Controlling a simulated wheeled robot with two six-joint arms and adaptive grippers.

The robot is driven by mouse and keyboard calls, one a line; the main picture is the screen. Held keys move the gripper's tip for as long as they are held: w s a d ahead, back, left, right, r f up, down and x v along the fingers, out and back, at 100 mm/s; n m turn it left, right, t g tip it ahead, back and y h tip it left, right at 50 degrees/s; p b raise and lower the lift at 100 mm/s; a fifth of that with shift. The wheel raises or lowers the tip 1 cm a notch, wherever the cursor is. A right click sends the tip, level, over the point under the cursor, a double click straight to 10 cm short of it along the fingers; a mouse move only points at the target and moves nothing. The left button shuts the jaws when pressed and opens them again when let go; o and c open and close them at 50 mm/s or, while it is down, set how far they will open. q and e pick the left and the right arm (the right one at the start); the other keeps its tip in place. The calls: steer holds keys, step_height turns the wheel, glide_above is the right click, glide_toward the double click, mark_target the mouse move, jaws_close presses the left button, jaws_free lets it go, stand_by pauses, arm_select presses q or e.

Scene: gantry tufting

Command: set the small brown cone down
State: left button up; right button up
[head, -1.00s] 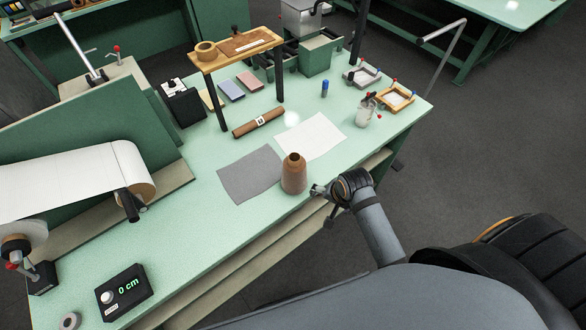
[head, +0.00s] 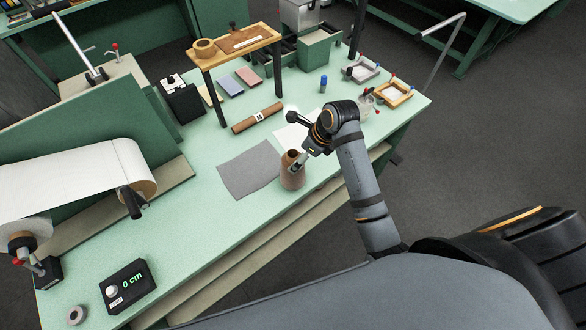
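The small brown cone (head: 290,178) stands upright on the green table, near its front edge and beside a grey sheet. My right gripper (head: 296,141) comes in from the right, close above the cone. Its two fingers look spread apart. The lower finger overlaps the upper right side of the cone in this view; I cannot tell whether it touches. My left gripper is not in view.
The grey sheet (head: 247,170) and a partly hidden white sheet (head: 287,137) lie behind the cone. A brown roll (head: 257,117) lies farther back by a wooden shelf (head: 235,43). A 0 cm display box (head: 127,287) stands front left.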

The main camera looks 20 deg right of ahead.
steer(key=x, duration=0.3)
steer(key=shift+w+a+f, duration=0.1)
steer(key=shift+a+f, duration=0.05)
steer(key=shift+f, duration=0.2)
steer(key=shift+f+p, duration=0.15)
steer(key=shift+p, duration=0.3)
steer(key=p+x, duration=0.1)
steer(key=x, duration=0.4)
steer(key=shift+p, duration=0.3)
steer(key=c, duration=1.6)
steer(key=shift+o, duration=0.2)
